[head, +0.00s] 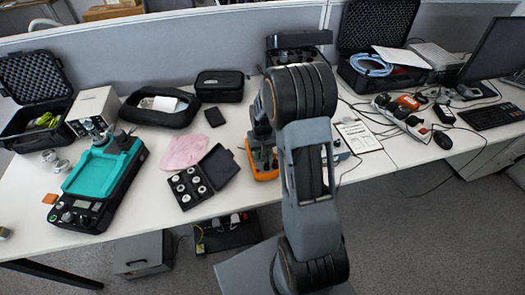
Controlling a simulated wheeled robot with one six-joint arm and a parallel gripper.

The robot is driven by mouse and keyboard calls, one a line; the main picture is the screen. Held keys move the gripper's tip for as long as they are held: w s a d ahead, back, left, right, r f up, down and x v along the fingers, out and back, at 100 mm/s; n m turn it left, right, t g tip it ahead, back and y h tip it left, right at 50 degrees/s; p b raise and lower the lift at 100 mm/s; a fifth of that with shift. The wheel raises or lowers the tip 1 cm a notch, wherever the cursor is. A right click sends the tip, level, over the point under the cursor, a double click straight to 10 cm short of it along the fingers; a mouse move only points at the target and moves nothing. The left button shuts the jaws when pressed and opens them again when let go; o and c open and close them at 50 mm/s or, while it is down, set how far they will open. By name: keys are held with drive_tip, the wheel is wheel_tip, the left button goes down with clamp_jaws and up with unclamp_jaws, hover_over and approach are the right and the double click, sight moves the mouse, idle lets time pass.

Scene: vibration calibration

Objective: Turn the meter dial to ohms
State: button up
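An orange-edged device with a dark face (263,160), which looks like the meter, is on the white table just left of my arm. My arm covers its right side, and its dial and markings are too small to read. My arm rises from the bottom of the head view and bends over at the top. A dark grey far part of my arm comes down behind the bend, just above the orange device. The fingertips of my gripper cannot be made out, so I cannot tell whether it touches the device or is open.
Left of the device are an open black case with round weights (191,187), a pink cloth (186,152) and a teal-topped instrument (100,168). A clipboard (358,135) lies to the right. Black cases line the back. A power strip (402,117) and cables are at right.

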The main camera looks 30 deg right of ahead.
drive_tip(key=shift+m, duration=0.4)
drive_tip(key=shift+c, duration=0.3)
drive_tip(key=m, duration=0.2)
drive_tip(key=shift+d+m, duration=0.1)
drive_tip(key=shift+m, duration=0.2)
drive_tip(key=shift+m+b, duration=0.45)
drive_tip(key=shift+m, duration=1.75)
drive_tip(key=o, duration=0.9)
wheel_tip(320, 180, up, 14)
drive_tip(key=shift+p, duration=0.3)
drive_tip(key=shift+f, duration=0.1)
